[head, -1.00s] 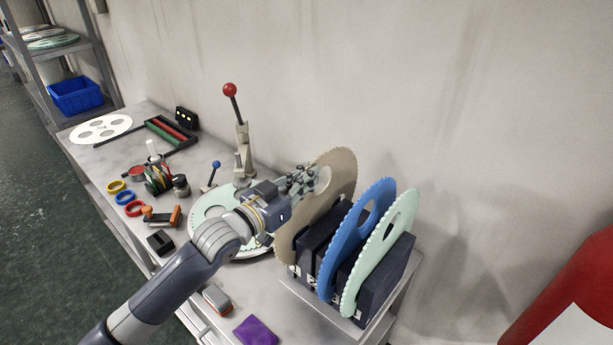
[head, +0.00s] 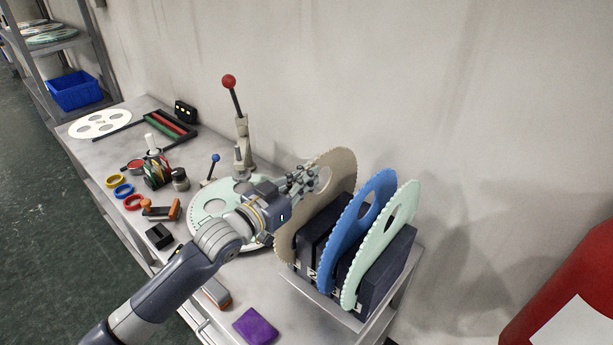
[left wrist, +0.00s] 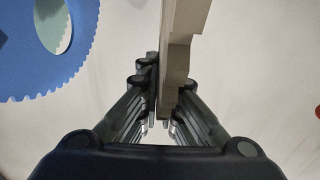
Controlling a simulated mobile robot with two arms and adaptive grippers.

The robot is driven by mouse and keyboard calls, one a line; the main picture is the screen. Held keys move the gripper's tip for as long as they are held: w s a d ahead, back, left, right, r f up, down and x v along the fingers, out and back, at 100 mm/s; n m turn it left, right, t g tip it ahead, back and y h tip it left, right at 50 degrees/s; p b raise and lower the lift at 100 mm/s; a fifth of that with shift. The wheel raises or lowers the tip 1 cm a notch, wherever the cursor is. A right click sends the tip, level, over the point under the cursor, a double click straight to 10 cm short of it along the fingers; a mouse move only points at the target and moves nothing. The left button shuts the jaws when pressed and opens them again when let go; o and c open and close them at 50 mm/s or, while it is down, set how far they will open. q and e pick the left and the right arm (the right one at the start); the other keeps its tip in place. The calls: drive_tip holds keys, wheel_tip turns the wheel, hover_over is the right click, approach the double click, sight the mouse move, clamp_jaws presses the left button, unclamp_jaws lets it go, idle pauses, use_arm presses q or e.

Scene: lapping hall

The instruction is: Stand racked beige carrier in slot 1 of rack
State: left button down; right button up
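The beige toothed carrier (head: 342,182) stands nearly upright at the left end of the dark rack (head: 388,288) in the head view. My left gripper (head: 306,180) is shut on its rim near the hole; the wrist view shows the fingers (left wrist: 165,105) on both sides of the beige carrier's edge (left wrist: 178,75). I cannot tell whether its lower edge is inside a slot or just beside or above it. A blue carrier (head: 333,250) and a mint carrier (head: 358,268) stand in the rack to its right. My right gripper is not in view.
A mint disc (head: 208,207) lies flat behind my left arm, near a red-knobbed lever press (head: 241,140). A purple cloth (head: 256,326) lies at the table's front. Rings, stamps and small parts crowd the table's left. The wall is close behind the rack.

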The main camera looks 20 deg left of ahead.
use_arm(q)
drive_tip(key=c, duration=1.8)
unclamp_jaws()
drive_tip(key=shift+r, duration=0.1)
drive_tip(key=shift+o, duration=0.4)
drive_tip(key=shift+f, duration=0.2)
drive_tip(key=v, duration=1.2)
drive_tip(key=shift+r, duration=0.1)
drive_tip(key=shift+s, duration=0.1)
